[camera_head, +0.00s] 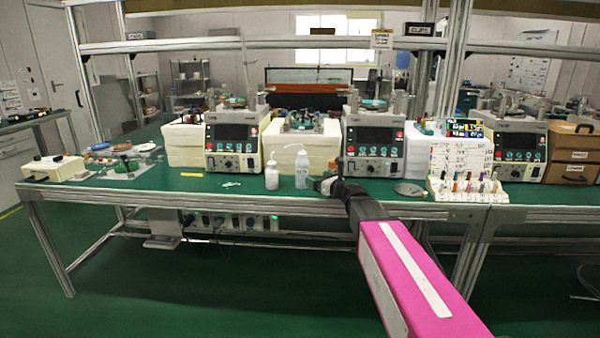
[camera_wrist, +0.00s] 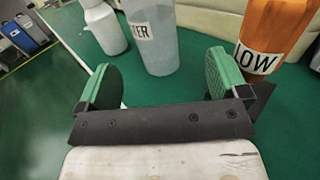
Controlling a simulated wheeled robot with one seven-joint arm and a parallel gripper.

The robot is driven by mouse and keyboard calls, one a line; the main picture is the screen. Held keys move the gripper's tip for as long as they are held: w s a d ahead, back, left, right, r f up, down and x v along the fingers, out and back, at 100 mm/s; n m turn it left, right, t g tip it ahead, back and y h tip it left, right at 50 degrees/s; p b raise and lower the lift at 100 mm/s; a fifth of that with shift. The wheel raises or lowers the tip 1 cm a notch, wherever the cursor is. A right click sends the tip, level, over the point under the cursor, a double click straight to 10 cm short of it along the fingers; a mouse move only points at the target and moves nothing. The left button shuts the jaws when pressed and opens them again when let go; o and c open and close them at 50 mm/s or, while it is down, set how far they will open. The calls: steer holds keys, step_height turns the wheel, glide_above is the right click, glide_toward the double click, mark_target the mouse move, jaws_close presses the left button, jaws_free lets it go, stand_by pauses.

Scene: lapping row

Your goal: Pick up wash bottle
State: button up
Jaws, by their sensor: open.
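A translucent wash bottle (camera_head: 302,170) with a thin bent spout stands upright near the bench's front edge. In the wrist view the translucent bottle (camera_wrist: 152,38) carries a label ending in "TER", its top cut off by the frame. My gripper (camera_head: 323,183) is just right of it in the head view. In the wrist view the green finger pads of my gripper (camera_wrist: 162,70) are wide apart with nothing between them. The bottle stands just beyond the gap, apart from both pads. A white bottle (camera_head: 271,174) stands close on its left, also seen in the wrist view (camera_wrist: 104,28).
An orange bottle (camera_wrist: 272,35) labelled "LOW" stands just beyond the right finger. A metal disc (camera_head: 410,189) and a rack of small coloured items (camera_head: 466,191) lie to the right. Control boxes (camera_head: 374,148) line the back. The green bench (camera_head: 180,183) is mostly clear left of the bottles.

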mark_target(308, 174)
steer(key=x, duration=0.4)
steer(key=shift+w, duration=0.1)
steer(key=shift+s+a+f+x, duration=0.1)
steer(key=shift+x, duration=0.8)
steer(key=shift+s+a+f+x, duration=0.1)
steer(key=shift+x, duration=0.8)
steer(key=shift+s+a+f+x, duration=0.1)
steer(key=shift+x, duration=0.8)
steer(key=c, duration=1.2)
